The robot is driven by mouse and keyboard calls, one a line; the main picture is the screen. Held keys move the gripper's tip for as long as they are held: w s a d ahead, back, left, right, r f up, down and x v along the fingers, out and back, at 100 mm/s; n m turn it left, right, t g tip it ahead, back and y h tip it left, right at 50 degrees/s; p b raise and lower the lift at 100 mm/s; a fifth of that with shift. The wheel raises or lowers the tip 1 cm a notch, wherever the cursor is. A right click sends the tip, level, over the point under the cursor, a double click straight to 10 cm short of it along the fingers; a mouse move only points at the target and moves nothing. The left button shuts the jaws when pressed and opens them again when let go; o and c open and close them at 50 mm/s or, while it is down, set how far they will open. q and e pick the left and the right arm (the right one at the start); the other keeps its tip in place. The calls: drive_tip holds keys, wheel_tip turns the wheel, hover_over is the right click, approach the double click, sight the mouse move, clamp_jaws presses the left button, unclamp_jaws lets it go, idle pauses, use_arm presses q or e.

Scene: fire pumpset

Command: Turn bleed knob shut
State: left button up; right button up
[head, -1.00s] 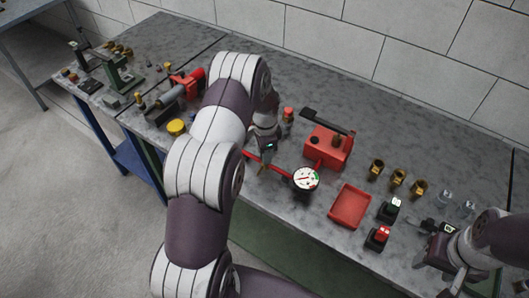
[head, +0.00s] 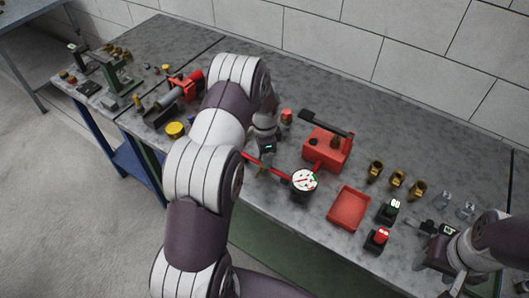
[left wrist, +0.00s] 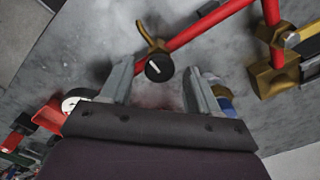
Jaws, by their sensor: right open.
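The bleed knob (left wrist: 159,68) is a round black knob with a white line across its face, beside the red pipe (left wrist: 212,24) in the left wrist view. A brass lever (left wrist: 147,37) sticks out just above it. My left gripper (left wrist: 156,74) is open, with one finger on each side of the knob in that view; I cannot tell whether either touches it. In the head view, my left gripper (head: 264,160) is over the red pipe, left of the white-faced gauge (head: 304,181), and the knob is not clear. My right gripper (head: 428,236) is open near the bench's right part.
A red pump box (head: 326,150) with a black handle stands behind the gauge. A red tray (head: 348,208), two switches (head: 388,211) (head: 376,240) and several brass fittings (head: 397,179) lie to the right. A red-topped piece (head: 286,116) stands behind my left gripper.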

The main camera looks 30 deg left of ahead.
use_arm(q)
drive_tip(key=shift+r, duration=0.25)
wheel_tip(320, 180, up, 12)
drive_tip(key=b, duration=0.2)
drive_tip(key=shift+b, duration=0.4)
drive_tip(key=shift+r, duration=0.1)
